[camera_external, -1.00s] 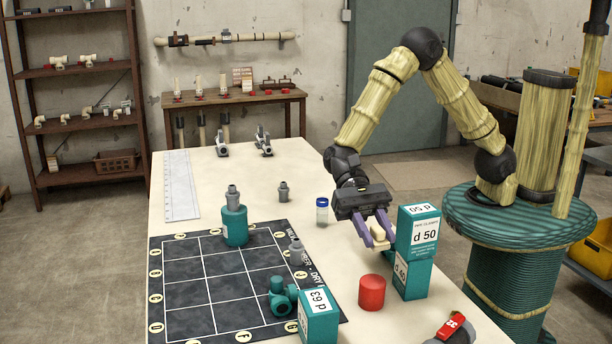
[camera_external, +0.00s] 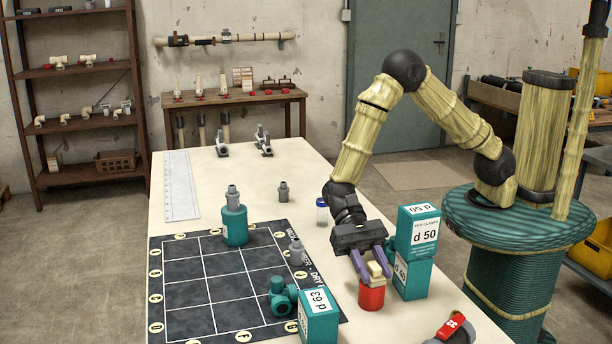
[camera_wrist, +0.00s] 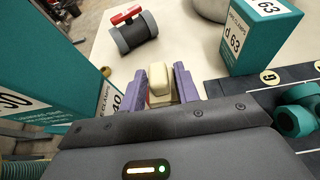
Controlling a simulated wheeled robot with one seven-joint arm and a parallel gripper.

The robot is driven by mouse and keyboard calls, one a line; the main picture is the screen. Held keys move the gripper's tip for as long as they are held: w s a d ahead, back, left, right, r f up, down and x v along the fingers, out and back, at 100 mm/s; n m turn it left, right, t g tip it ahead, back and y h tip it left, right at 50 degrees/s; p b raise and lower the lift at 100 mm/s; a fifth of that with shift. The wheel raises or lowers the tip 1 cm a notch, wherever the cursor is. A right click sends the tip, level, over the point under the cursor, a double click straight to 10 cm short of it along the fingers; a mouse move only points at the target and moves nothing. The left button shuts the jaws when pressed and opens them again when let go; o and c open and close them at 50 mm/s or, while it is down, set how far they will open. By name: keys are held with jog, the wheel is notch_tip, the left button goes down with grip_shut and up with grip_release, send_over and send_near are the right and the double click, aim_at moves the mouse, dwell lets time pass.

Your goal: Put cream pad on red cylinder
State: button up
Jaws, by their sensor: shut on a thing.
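The cream pad (camera_external: 376,270) is a small pale block between the purple fingers of my gripper (camera_external: 373,276). In the wrist view the pad (camera_wrist: 159,82) sits between the two fingers (camera_wrist: 168,88), which are shut on it. The red cylinder (camera_external: 371,297) stands upright on the table, directly under the pad in the external view. The pad is at the cylinder's top; whether it touches cannot be told.
A teal d 63 box (camera_external: 319,318) and a teal fitting (camera_external: 281,297) are to the left. A red-handled valve (camera_external: 450,329) lies at the front right.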

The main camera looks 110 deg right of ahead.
jog(key=shift+f, duration=0.1)
jog(key=o, duration=0.9)
jog(key=shift+o, duration=0.2)
jog(key=shift+r, duration=0.25)
jog(key=v, duration=1.2)
jog(key=shift+f, duration=0.15)
